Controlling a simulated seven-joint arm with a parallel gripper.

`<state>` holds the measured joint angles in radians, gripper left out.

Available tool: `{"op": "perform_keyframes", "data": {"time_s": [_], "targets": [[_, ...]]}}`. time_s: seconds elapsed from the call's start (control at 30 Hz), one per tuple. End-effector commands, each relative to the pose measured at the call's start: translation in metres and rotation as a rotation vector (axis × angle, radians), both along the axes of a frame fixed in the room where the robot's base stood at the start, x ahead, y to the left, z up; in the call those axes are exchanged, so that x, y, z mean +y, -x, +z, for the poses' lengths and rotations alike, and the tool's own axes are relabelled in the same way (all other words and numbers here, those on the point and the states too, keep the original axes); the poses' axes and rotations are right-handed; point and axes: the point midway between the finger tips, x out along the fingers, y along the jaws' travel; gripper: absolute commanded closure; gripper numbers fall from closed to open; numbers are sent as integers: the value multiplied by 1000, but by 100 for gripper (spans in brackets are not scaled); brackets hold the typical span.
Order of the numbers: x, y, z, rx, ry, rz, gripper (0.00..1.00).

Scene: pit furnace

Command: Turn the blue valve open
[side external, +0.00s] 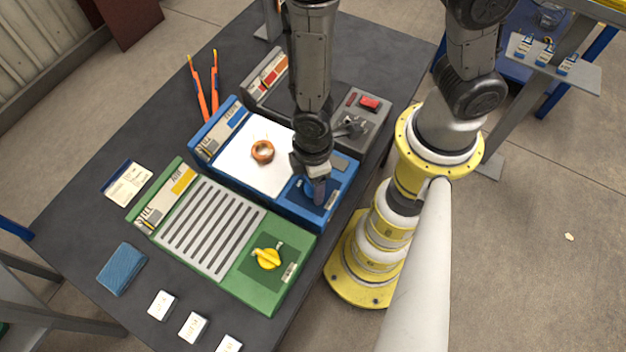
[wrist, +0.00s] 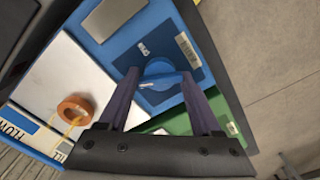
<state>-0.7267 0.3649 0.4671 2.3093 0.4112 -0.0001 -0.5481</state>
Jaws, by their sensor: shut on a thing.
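The blue valve (wrist: 159,69) is a round blue knob on the darker blue panel of the blue unit, seen between my fingers in the wrist view. A small white mark shows near its middle. My gripper (wrist: 160,84) has one dark finger on each side of the valve and is shut on it. In the side view my gripper (side external: 319,200) points down onto the right end of the blue unit (side external: 286,206) and hides the valve there. How far the valve is turned I cannot tell.
A copper ring (side external: 262,152) lies on the blue unit's white plate. The green unit with a yellow valve (side external: 266,258) stands in front, and a grey unit with a red switch (side external: 369,103) behind. Orange-handled tools (side external: 204,92) and white blocks (side external: 193,327) are on the dark table.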

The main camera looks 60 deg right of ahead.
Motion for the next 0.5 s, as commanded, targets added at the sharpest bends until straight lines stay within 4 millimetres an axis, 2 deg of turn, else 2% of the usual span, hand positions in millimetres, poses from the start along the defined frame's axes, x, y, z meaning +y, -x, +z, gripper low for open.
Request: {"op": "perform_keyframes", "data": {"time_s": [0.5], "targets": [[-1,0,0,1,1,-492,90]]}}
